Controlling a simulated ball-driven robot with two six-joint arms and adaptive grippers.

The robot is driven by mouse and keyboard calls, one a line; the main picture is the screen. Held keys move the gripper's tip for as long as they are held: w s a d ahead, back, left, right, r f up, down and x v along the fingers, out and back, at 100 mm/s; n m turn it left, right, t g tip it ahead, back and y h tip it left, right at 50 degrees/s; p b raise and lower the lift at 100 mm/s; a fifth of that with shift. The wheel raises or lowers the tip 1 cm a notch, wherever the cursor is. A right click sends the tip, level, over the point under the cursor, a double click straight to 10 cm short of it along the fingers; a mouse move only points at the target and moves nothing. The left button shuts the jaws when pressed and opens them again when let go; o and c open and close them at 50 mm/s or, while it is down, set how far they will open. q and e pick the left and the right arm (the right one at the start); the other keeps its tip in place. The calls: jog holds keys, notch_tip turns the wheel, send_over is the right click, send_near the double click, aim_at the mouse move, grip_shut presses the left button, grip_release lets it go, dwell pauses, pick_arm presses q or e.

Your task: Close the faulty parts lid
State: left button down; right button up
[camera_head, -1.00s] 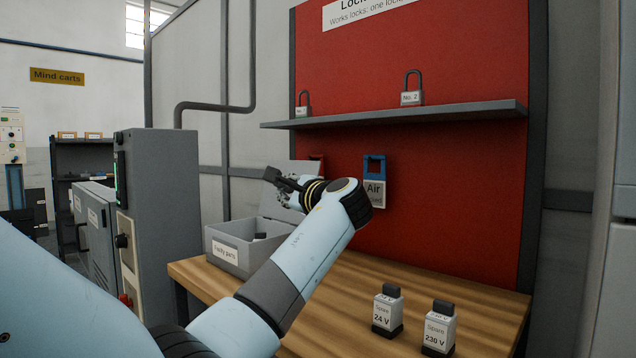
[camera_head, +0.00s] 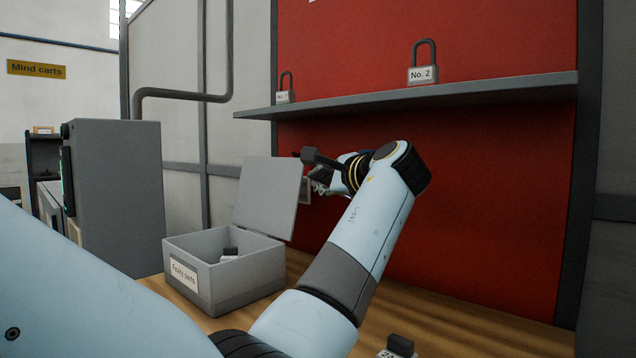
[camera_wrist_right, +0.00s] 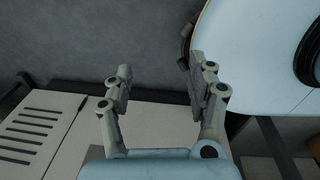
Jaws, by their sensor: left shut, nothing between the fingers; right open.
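The grey faulty parts box (camera_head: 240,287) stands on the wooden bench in the head view, with its label on the front. Its lid (camera_head: 270,197) is open and stands up at the back, leaning slightly back. A small part with a dark top (camera_head: 229,252) lies inside. My left gripper (camera_head: 312,172) is shut and empty, just right of the lid's upper edge; I cannot tell whether it touches the lid. My arm hides part of the bench. My right gripper (camera_wrist_right: 157,80) shows only in the right wrist view, open and empty, away from the box.
A shelf (camera_head: 420,97) with two padlocks, one marked No. 2 (camera_head: 422,65), runs above the bench on the red board. A grey cabinet (camera_head: 115,195) stands left of the box. A spare part (camera_head: 398,346) stands at the bench front. The wooden bench top (camera_head: 450,330) is bare at right.

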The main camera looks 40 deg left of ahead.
aim_at(272, 195)
pick_arm(q)
jog(key=x, duration=0.8)
jog(key=shift+b, duration=0.35)
pick_arm(e)
jog(key=shift+s+a+f, duration=0.15)
jog(key=shift+s+f, duration=0.25)
jog(key=shift+s, duration=0.15)
pick_arm(q)
jog(key=shift+a, duration=0.1)
